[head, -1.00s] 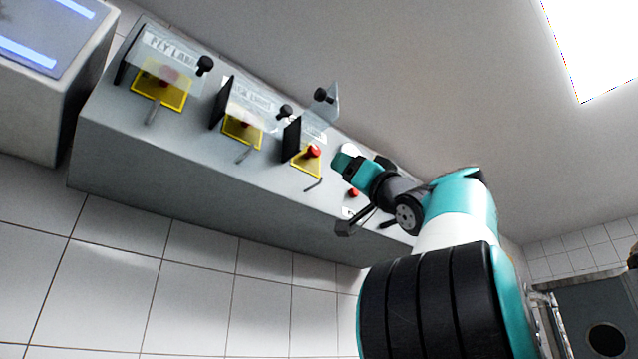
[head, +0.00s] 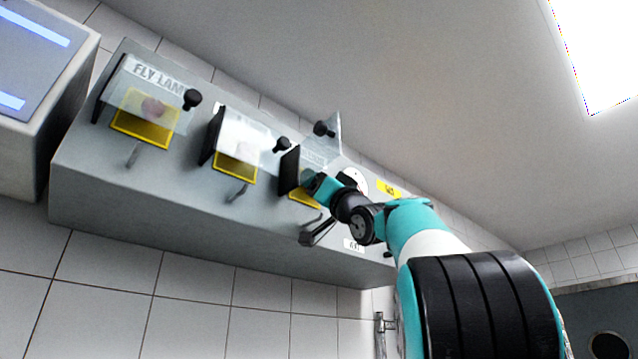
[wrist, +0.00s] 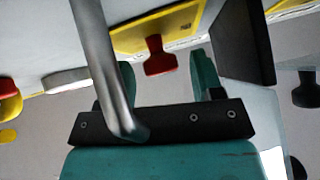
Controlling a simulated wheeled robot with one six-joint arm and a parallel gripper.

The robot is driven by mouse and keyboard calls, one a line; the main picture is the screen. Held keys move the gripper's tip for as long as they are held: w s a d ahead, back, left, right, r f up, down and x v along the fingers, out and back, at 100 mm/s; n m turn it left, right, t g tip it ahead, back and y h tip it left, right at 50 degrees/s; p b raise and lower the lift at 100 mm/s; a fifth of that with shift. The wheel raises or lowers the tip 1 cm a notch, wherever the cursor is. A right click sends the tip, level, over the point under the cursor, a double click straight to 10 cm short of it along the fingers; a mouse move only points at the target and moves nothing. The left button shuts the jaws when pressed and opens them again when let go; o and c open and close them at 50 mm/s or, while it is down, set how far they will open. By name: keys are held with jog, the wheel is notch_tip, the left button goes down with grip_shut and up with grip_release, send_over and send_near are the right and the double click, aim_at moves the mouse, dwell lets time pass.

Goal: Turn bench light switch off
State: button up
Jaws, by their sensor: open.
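My gripper (head: 314,186) is at the third guarded switch from the left on the grey wall panel (head: 215,215). Its clear guard (head: 322,143) is swung up, and my gripper hides most of its yellow plate (head: 303,197). In the wrist view, a red switch (wrist: 158,57) on the yellow plate (wrist: 152,30) lies just beyond the gap between my two teal fingers (wrist: 164,77). The fingers are apart with nothing held. I cannot tell whether they touch the switch or which way it is set. I cannot read a bench light label.
A metal lever (wrist: 97,50) crosses close by my left finger in the wrist view; a black guard hinge (wrist: 245,42) stands at the right. The fly lamp guard (head: 150,93) and middle guard (head: 243,138) are down. A dial (head: 356,179) and yellow label (head: 389,189) are right.

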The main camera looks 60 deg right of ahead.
jog(key=shift+c, duration=0.2)
jog(key=c, duration=0.9)
jog(key=shift+y, duration=0.3)
jog(key=shift+n, duration=0.5)
jog(key=n+g+y, duration=0.1)
jog(key=n+y, duration=0.2)
jog(key=n+y+p, duration=0.1)
jog(key=n+y, duration=0.2)
jog(key=n, duration=0.1)
jog(key=n+g+y, duration=0.1)
jog(key=n+y, duration=0.3)
jog(key=shift+d+r+g, duration=0.2)
jog(key=shift+d+g, duration=0.1)
jog(key=shift+d, duration=0.05)
jog(key=shift+s+n+y, duration=0.1)
jog(key=shift+n+y, duration=0.2)
jog(key=shift+n, duration=0.1)
